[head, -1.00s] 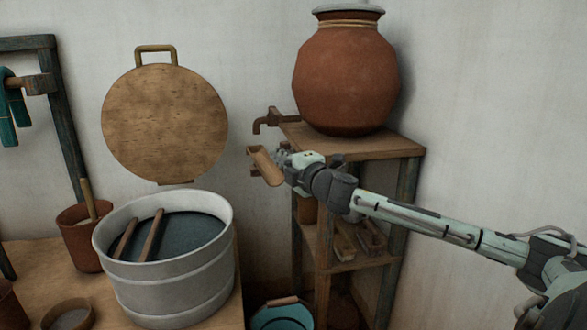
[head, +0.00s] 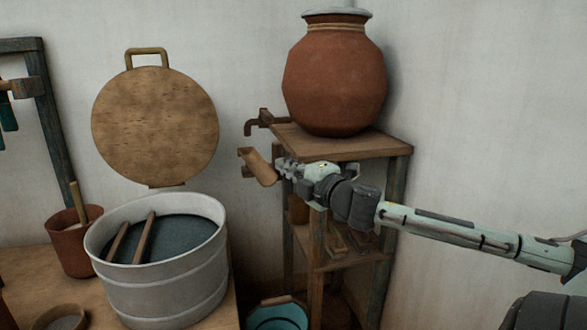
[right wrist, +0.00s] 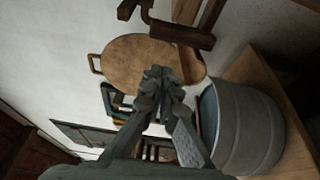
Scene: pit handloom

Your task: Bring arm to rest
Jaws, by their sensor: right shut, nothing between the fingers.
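My right gripper (head: 281,168) is shut and empty. In the head view its tips are just right of a brown wooden scoop-like piece (head: 258,166), which appears below the tap; whether they touch is unclear. My right arm reaches in from the right edge, in front of the wooden stand (head: 345,142). In the right wrist view the shut fingers (right wrist: 158,82) overlap the round wooden lid (right wrist: 135,58) behind them. My left gripper is not in view.
A clay pot (head: 335,78) stands on the wooden stand, with a tap (head: 258,122) at its left. A grey metal tub (head: 165,286) with dark liquid and two sticks sits on the table at left. A teal bucket (head: 278,318) is below. Open wall lies right.

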